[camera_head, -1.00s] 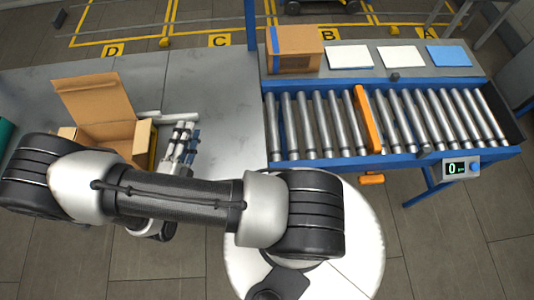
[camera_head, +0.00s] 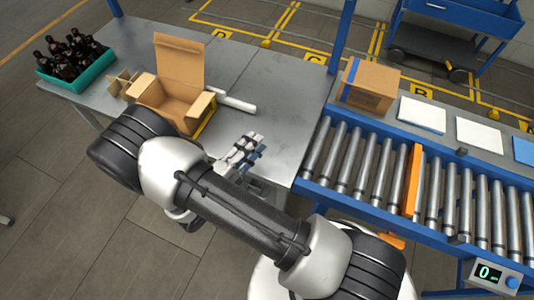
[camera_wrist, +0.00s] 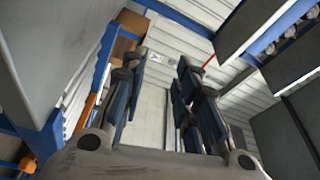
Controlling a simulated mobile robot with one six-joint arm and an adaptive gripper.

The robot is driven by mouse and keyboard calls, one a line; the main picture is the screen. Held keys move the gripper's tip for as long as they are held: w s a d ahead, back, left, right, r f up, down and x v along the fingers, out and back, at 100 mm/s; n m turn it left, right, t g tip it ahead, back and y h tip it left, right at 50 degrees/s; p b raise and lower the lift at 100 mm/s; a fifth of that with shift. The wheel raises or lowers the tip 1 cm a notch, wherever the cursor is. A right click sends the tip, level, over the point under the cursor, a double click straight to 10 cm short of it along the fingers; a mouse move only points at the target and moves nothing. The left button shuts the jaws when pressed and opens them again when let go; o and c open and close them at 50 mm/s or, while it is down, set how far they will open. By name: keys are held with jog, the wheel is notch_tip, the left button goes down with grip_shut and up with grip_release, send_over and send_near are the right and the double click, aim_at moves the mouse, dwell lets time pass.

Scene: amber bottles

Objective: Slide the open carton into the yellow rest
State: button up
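The open carton (camera_head: 172,103) is brown cardboard and stands on the grey table with its tall back flap raised. It looks empty from here, though its far inside is partly hidden. A strip of yellow (camera_head: 205,123), likely the yellow rest, shows at the carton's front right side. The carton hides most of it, and I cannot tell whether they touch. My gripper (camera_head: 246,150) is to the right of the carton, near the table's front edge and apart from it. In the wrist view my gripper's fingers (camera_wrist: 160,85) are spread with nothing between them.
A teal crate (camera_head: 88,76) of dark bottles stands at the table's left end, with a cardboard divider (camera_head: 122,84) beside the carton. A roller conveyor (camera_head: 375,170) and a closed box (camera_head: 369,84) are to the right. The table's right part is clear.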

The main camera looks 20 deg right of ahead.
jog(key=r+p+v, duration=0.1)
jog(key=v, duration=1)
jog(key=s+d+r+m+g+y+b, duration=0.2)
jog(key=d+r+m+g, duration=0.6)
jog(key=m, duration=0.9)
jog(key=shift+d+m+g+y+b, duration=0.35)
jog(key=shift+d+g+b, duration=0.2)
jog(key=shift+d+g, duration=0.75)
jog(key=shift+a, duration=0.15)
jog(key=s+d+r+m+t+y, duration=0.2)
jog(key=s+r+m+y, duration=0.3)
jog(key=m, duration=0.9)
jog(key=s+d+r+m+t+y, duration=0.2)
jog(key=s+r+m+y, duration=0.3)
jog(key=m, duration=0.9)
notch_tip(320, 180, up, 4)
jog(key=shift+d+r+y, duration=0.1)
jog(key=shift+d+y, duration=0.65)
jog(key=shift+y, duration=0.5)
